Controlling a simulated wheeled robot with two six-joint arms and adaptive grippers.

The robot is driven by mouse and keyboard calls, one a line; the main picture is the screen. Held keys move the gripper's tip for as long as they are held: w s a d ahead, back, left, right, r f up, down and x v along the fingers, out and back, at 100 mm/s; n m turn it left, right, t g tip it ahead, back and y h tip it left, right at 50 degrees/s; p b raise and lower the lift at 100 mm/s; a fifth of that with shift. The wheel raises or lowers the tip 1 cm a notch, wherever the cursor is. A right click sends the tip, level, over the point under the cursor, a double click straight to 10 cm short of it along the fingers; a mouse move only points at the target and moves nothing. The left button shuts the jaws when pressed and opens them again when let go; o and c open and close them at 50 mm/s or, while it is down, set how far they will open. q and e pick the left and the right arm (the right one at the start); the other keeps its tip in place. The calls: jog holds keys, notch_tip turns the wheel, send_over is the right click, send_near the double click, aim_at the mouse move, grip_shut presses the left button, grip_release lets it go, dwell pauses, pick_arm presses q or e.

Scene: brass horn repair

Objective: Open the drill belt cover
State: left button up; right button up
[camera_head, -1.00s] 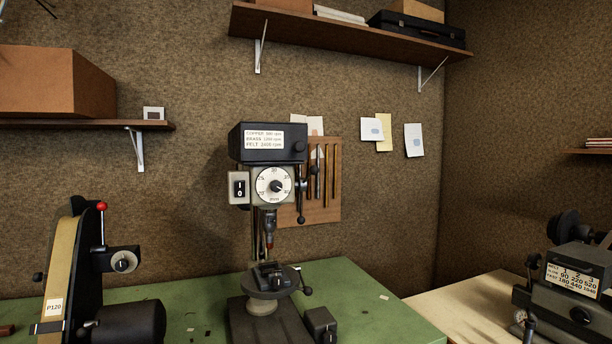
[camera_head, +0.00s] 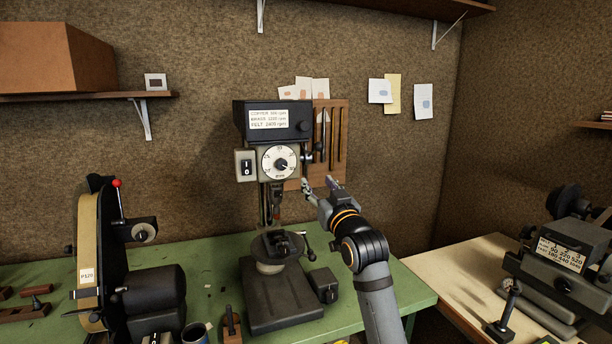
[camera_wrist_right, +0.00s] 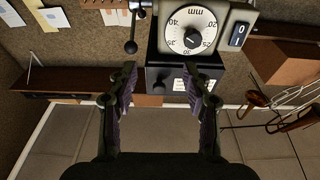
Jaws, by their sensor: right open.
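The drill press stands on the green bench with its black belt cover (camera_head: 258,106) sitting shut on top of the drill head. The cover has a white speed label (camera_head: 268,119) on its front and a dark knob (camera_head: 303,125) at its right. My right gripper (camera_head: 318,188) is open and empty, below and to the right of the cover, beside the drill head and apart from the cover. In the right wrist view, which looks upside down, the cover (camera_wrist_right: 158,55) lies beyond the two spread fingers (camera_wrist_right: 162,85), partly hidden by them. My left gripper is not in view.
The drill's dial (camera_head: 280,163), switch (camera_head: 246,166) and feed handle (camera_head: 310,155) are close to my right gripper. A tool board (camera_head: 345,140) hangs behind. A belt sander (camera_head: 95,250) stands at left. A wall shelf (camera_head: 380,4) is above; open air lies above the cover.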

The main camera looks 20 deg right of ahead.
jog(key=t, duration=0.2)
send_near(305, 128)
jog(key=s+f, duration=0.1)
jog(key=p+x, duration=0.2)
jog(key=x, duration=0.1)
jog(key=p+x, duration=0.1)
jog(key=x, duration=0.2)
jog(key=r+p+x, duration=0.1)
jog(key=p+x, duration=0.1)
jog(key=x, duration=0.1)
jog(key=shift+p, duration=0.3)
jog(key=shift+w+d, duration=0.1)
jog(key=shift+w, duration=0.5)
grip_shut()
